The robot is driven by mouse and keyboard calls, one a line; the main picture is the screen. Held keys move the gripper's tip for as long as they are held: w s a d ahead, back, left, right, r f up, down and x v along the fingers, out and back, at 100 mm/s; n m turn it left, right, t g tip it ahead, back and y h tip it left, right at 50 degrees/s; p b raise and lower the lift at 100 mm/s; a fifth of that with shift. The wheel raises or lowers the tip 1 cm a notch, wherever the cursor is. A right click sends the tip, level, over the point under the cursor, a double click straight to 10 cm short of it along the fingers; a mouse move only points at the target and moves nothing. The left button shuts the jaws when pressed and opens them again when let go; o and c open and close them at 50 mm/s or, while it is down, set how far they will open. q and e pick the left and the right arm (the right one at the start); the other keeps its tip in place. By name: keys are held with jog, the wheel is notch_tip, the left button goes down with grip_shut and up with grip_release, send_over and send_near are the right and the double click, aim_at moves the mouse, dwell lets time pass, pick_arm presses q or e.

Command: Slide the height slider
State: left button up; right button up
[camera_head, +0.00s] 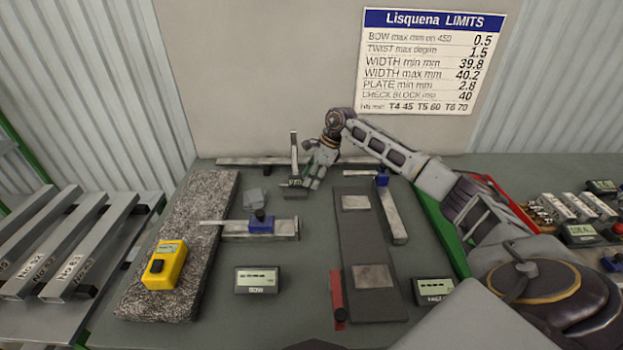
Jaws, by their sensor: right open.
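An upright height gauge stands at the back of the table, with a thin grey post (294,152) and a dark base with a small display (294,186). Its slider is too small to make out clearly and may be partly hidden by my gripper. My right gripper (311,183) points down just right of the post, close to the gauge. It is open, and nothing shows between its fingers. I cannot tell whether it touches the gauge. My left gripper is not in view.
A speckled stone slab (206,215) carries a yellow device (165,265). A blue-slider caliper (260,222), a BOW display (257,280), a dark plate (362,225) and a red bar (337,295) lie nearby. Metal beams (90,245) rest left. A limits sign (432,60) hangs behind.

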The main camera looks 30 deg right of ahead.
jog(key=v, duration=1.1)
jog(key=shift+s, duration=0.1)
dwell(0.5)
